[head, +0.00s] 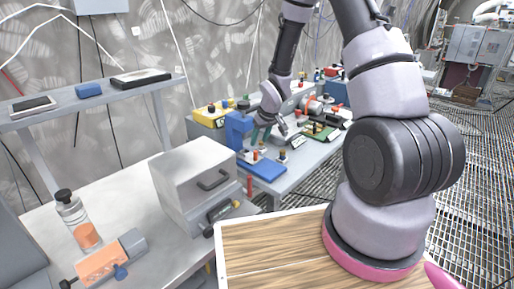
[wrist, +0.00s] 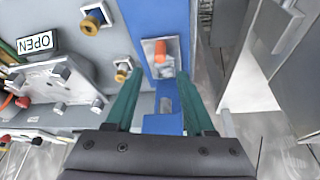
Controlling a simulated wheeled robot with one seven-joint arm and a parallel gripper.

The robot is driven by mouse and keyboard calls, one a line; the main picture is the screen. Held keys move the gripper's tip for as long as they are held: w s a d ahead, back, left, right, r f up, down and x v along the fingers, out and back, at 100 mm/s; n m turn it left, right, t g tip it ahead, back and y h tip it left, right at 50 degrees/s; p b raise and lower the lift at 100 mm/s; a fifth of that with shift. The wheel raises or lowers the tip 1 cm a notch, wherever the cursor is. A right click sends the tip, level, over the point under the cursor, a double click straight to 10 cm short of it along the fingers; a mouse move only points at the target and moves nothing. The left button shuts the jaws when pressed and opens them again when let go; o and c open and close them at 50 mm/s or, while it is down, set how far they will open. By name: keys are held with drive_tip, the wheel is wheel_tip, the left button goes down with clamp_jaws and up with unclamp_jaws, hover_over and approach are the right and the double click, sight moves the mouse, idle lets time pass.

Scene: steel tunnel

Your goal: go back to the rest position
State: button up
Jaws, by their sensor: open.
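My gripper (wrist: 162,75) is open, with its two green fingers spread apart in the wrist view. Between and beyond the fingers is a blue fixture (wrist: 164,20) with a grey square plate (wrist: 171,71) and an orange peg (wrist: 160,50). I cannot tell whether the fingers touch it; nothing is clearly held. In the head view my gripper (head: 258,137) is at the far workbench, just right of the upright blue fixture (head: 237,130). My arm is stretched forward over that bench.
The far bench (head: 288,178) carries a blue plate (head: 262,169), a yellow box (head: 210,116) and small parts. A grey metal box (head: 196,182), a bottle (head: 76,215) and an orange tool (head: 102,262) stand on the near-left table. Grated floor (head: 485,175) lies right.

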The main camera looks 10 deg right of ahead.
drive_tip(key=shift+v, duration=1.2)
drive_tip(key=s+d+r+m, duration=0.1)
drive_tip(key=s+d+r, duration=0.15)
drive_tip(key=r, duration=0.55)
drive_tip(key=s+d+r+m+t+h, duration=0.1)
drive_tip(key=s+r+m, duration=0.15)
drive_tip(key=r, duration=0.45)
drive_tip(key=s+d+r+m, duration=0.1)
drive_tip(key=s+d+r, duration=0.15)
drive_tip(key=r, duration=0.55)
drive_tip(key=s+r+m+t, duration=0.1)
drive_tip(key=s+r+m, duration=0.1)
drive_tip(key=s+r, duration=0.4)
drive_tip(key=s+r+m+y, duration=0.1)
drive_tip(key=s+r, duration=0.6)
drive_tip(key=s, duration=0.7)
drive_tip(key=shift+a+m+t+y, duration=0.3)
drive_tip(key=shift+a+m+t, duration=0.1)
drive_tip(key=shift+m, duration=0.05)
